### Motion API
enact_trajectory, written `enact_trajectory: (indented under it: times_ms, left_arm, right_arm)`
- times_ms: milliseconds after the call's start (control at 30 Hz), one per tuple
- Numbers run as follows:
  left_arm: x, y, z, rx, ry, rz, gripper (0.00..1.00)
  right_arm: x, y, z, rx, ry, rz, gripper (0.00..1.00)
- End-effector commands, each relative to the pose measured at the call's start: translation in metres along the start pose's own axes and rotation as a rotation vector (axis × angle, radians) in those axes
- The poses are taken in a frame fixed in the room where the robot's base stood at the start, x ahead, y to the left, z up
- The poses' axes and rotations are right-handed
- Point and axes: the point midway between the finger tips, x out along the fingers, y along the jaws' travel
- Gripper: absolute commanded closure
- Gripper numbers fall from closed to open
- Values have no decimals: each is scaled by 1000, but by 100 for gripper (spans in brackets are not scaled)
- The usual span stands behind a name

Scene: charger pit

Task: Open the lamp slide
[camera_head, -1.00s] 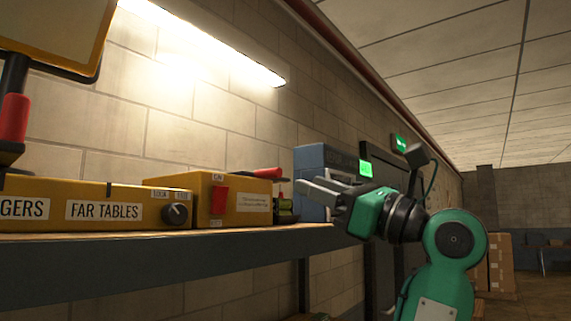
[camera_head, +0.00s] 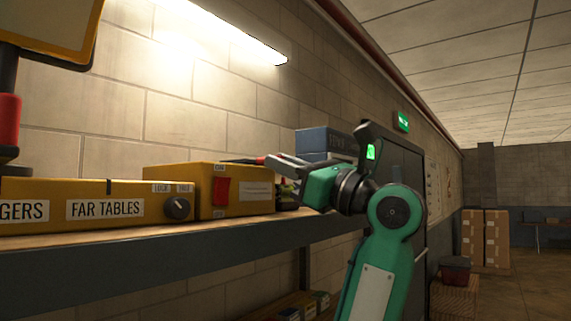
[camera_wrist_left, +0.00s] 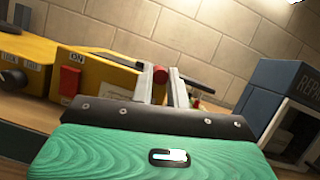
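No part is legibly labelled as a lamp slide. A yellow box (camera_head: 245,190) on the shelf carries a red switch (camera_head: 221,191) with small labels above and below it; the switch also shows in the left wrist view (camera_wrist_left: 69,81). A dark rod with a red end (camera_head: 262,160) shows behind the box's top right. My left gripper (camera_head: 280,165) is just right of that box. In the left wrist view its two fingers (camera_wrist_left: 162,84) stand apart, with the red end (camera_wrist_left: 160,74) showing between them; contact cannot be told. My right gripper is out of view.
A blue box (camera_head: 325,141) stands behind my gripper, near the wall. A lit tube lamp (camera_head: 235,30) hangs above. Cartons (camera_head: 485,238) stand far right.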

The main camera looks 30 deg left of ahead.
Motion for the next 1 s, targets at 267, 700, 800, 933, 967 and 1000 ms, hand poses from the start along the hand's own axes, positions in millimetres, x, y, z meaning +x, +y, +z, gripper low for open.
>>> enact_trajectory:
  times_ms: [267, 700, 800, 933, 967, 1000]
  left_arm:
    - [-2, 10, 0, -4, -1, -3, 100]
    - [4, 64, 12, -2, -2, -1, 100]
    - [4, 63, 13, -1, -2, -1, 100]
    - [4, 63, 13, -1, -3, -1, 82]
    - [4, 63, 13, -1, -2, -1, 77]
    - [4, 63, 13, 0, -2, -1, 69]
  right_arm:
    - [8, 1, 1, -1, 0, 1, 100]
    - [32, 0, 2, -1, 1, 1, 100]
    - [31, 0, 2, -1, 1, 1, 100]
    - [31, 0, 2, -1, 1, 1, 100]
    - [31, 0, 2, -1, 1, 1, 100]
    - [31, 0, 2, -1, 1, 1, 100]
